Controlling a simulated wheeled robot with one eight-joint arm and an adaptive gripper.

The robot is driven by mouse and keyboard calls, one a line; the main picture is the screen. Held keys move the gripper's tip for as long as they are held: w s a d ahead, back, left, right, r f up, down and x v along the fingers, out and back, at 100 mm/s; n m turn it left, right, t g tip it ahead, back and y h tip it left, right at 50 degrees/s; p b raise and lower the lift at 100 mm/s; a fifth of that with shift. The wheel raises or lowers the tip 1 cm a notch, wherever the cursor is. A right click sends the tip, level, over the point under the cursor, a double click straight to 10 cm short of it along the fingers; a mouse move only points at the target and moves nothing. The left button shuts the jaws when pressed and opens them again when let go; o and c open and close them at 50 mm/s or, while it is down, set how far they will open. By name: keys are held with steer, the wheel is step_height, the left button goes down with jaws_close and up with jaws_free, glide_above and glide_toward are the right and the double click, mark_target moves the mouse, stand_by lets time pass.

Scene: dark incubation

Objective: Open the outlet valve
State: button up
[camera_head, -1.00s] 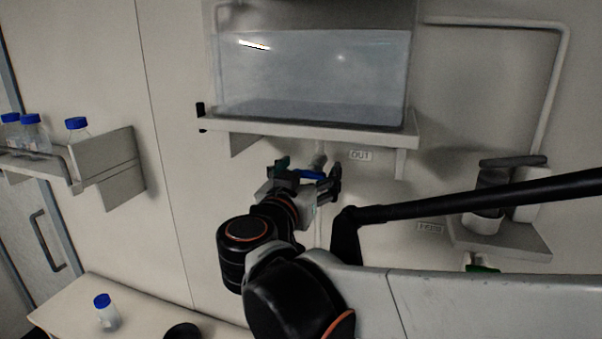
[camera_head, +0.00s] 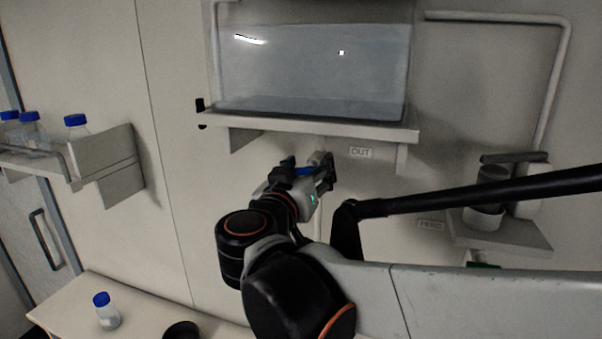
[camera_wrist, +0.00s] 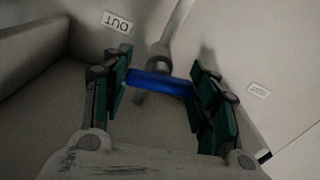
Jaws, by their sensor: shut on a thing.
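The outlet valve has a blue handle (camera_wrist: 160,83) on a grey pipe (camera_wrist: 165,50), below the tank shelf and beside the "OUT" label (camera_head: 360,152). The blue handle also shows in the head view (camera_head: 304,171), partly covered by my fingers. My gripper (camera_wrist: 162,92) has its green-padded fingers on the two ends of the handle, which lies across between them. In the head view my gripper (camera_head: 308,176) is under the shelf at the pipe. The label also shows in the wrist view (camera_wrist: 117,21), left of the pipe.
A clear tank (camera_head: 310,70) with liquid stands on the shelf (camera_head: 300,127) above my gripper. A feed device (camera_head: 490,195) sits on a small wall shelf at right. Blue-capped bottles (camera_head: 76,127) stand on the left shelf. One bottle (camera_head: 107,312) stands on the table (camera_head: 75,305).

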steer(key=n+b, duration=0.1)
steer(key=n, duration=0.3)
steer(key=shift+n, duration=0.3)
steer(key=n+b, duration=0.1)
steer(key=n, duration=0.2)
steer(key=shift+n, duration=0.3)
steer(key=n, duration=0.3)
steer(key=shift+n+b, duration=0.3)
steer(key=shift+b, duration=0.1)
steer(key=shift+a+n+b, duration=0.1)
steer(key=shift+n+b, duration=0.2)
steer(key=shift+n, duration=1.5)
steer(key=o, duration=1.1)
steer(key=v, duration=1.2)
